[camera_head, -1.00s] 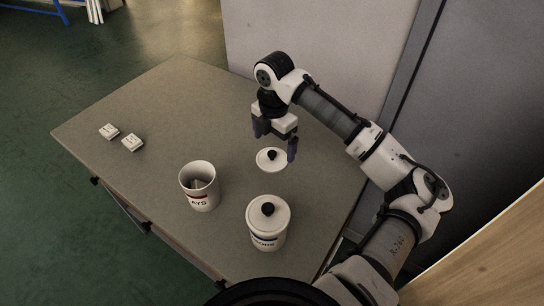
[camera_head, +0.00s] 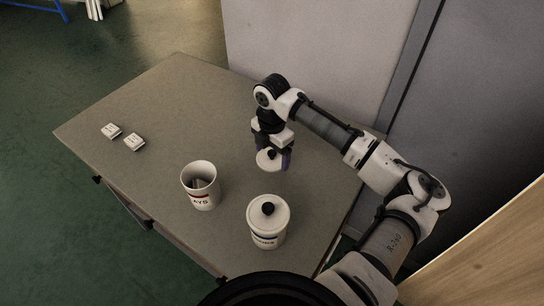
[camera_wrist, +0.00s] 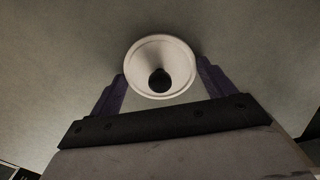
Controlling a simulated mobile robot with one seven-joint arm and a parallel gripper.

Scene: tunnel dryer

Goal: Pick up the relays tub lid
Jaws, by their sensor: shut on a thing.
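The relays tub lid (camera_head: 264,162) is a round white disc with a black knob, at the table's far right side. It also shows in the wrist view (camera_wrist: 146,48). My gripper (camera_head: 272,163) points down over it and is shut on it, one purple finger at each side of its rim. In the wrist view my gripper (camera_wrist: 160,70) spans the lid's width. I cannot tell whether the lid still touches the table. The relays tub (camera_head: 203,199) is white, upright and open, with red letters ending in "AYS" and something pale inside.
A second white tub (camera_head: 265,237) with a blue-banded label stands nearer, its own black-knobbed lid (camera_head: 283,212) on. Two small white blocks (camera_head: 111,131) (camera_head: 134,142) lie at the table's left. The table (camera_head: 165,105) is clear at the back. A grey wall panel (camera_head: 300,45) rises behind.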

